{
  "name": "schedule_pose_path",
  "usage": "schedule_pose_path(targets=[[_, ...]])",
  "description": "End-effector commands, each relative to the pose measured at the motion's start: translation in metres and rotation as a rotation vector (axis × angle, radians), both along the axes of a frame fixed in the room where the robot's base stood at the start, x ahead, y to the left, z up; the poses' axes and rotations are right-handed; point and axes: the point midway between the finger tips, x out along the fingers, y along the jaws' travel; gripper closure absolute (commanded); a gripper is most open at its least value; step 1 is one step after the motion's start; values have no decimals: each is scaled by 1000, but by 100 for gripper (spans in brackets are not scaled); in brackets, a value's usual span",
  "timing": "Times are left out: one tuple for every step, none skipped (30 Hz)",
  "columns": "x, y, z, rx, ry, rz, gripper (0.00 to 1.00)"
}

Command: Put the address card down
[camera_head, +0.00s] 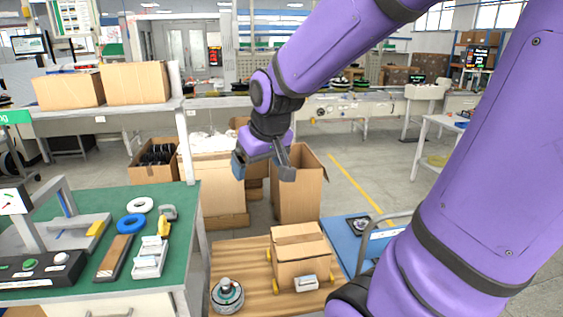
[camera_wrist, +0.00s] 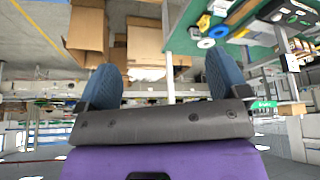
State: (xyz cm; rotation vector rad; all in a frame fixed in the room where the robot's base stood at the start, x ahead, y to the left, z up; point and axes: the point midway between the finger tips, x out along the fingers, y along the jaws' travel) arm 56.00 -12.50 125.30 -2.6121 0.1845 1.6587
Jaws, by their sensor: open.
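My gripper (camera_head: 263,169) is open, with nothing between its fingers, and hangs in the air above and behind the wooden-topped table (camera_head: 252,262). In the wrist view its two blue fingers (camera_wrist: 161,78) stand wide apart. A small white card-like item (camera_head: 307,283) is at the front of a closed cardboard box (camera_head: 299,253) on the wooden top; it may be the address card, but its print is too small to read. It is well below my gripper and apart from it. Yellow pieces sit at the box's lower corners. A round hub motor (camera_head: 227,295) stands to the left of the box.
A green bench (camera_head: 190,205) at left holds a blue ring (camera_head: 131,224), a white ring (camera_head: 140,205) and tools. A blue surface (camera_head: 362,251) lies to the right of the box. Open cardboard cartons (camera_head: 297,190) stand behind the wooden top, close to my gripper in the picture.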

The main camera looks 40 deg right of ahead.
Motion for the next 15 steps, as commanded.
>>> schedule_pose_path(targets=[[-13, 9, 12, 0, -12, 16, 7], [-20, 14, 18, 2, -14, 24, 7], [-31, 19, 25, 3, -15, 35, 7], [-38, 24, 29, 5, -17, 41, 7], [-47, 28, 33, 7, -17, 49, 7], [-58, 33, 39, 10, -19, 59, 7], [-66, 36, 43, 12, -21, 66, 7], [-73, 39, 46, 14, -22, 74, 7], [-83, 43, 50, 16, -23, 83, 7], [-90, 45, 53, 18, -24, 89, 7], [-97, 48, 55, 20, -25, 95, 7], [-105, 50, 58, 22, -25, 102, 7], [-110, 51, 59, 24, -25, 106, 7], [-115, 53, 60, 25, -24, 110, 7], [-120, 54, 61, 27, -24, 114, 7]])
